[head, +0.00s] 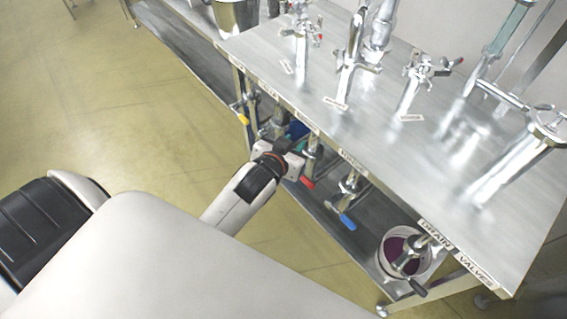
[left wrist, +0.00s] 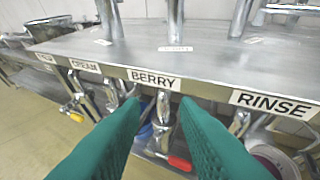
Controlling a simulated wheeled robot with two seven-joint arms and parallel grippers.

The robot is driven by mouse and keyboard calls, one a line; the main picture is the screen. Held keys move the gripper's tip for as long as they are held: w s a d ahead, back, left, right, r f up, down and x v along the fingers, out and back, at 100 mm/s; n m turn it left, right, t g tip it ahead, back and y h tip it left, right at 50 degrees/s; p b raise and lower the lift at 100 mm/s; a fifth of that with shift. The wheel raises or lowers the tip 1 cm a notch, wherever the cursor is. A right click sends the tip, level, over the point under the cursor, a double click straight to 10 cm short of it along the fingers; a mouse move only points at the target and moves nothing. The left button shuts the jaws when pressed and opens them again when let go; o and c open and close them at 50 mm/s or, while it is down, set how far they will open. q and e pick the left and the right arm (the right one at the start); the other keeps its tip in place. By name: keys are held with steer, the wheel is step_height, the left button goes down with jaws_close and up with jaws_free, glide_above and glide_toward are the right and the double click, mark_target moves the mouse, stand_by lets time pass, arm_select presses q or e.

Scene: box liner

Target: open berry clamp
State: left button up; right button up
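The berry clamp is a metal valve with a red handle (left wrist: 180,163), hanging below the table edge under the BERRY label (left wrist: 153,79). Its metal pipe (left wrist: 163,112) shows between my fingers in the left wrist view. In the head view the red handle (head: 306,183) sticks out just right of my left gripper (head: 297,148). My left gripper has green fingers, spread apart on either side of the pipe in the left wrist view (left wrist: 159,100), with nothing held between them. I cannot tell how close the fingertips are to the metal. My right gripper is not in view.
Neighbouring valves have a yellow handle (head: 243,116) and a blue handle (head: 347,221). A bucket with purple contents (head: 388,268) stands on the lower shelf at right. The metal tabletop (head: 420,150) carries several upright pipe fittings. Open floor (head: 110,110) lies to the left.

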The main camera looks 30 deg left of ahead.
arm_select(q)
steer(key=shift+s+f+g, duration=0.55)
steer(key=shift+s+f, duration=0.3)
steer(key=shift+s, duration=0.2)
steer(key=shift+s+f+g, duration=0.55)
steer(key=shift+s+f, duration=0.3)
steer(key=shift+s, duration=0.15)
steer(key=shift+c, duration=0.6)
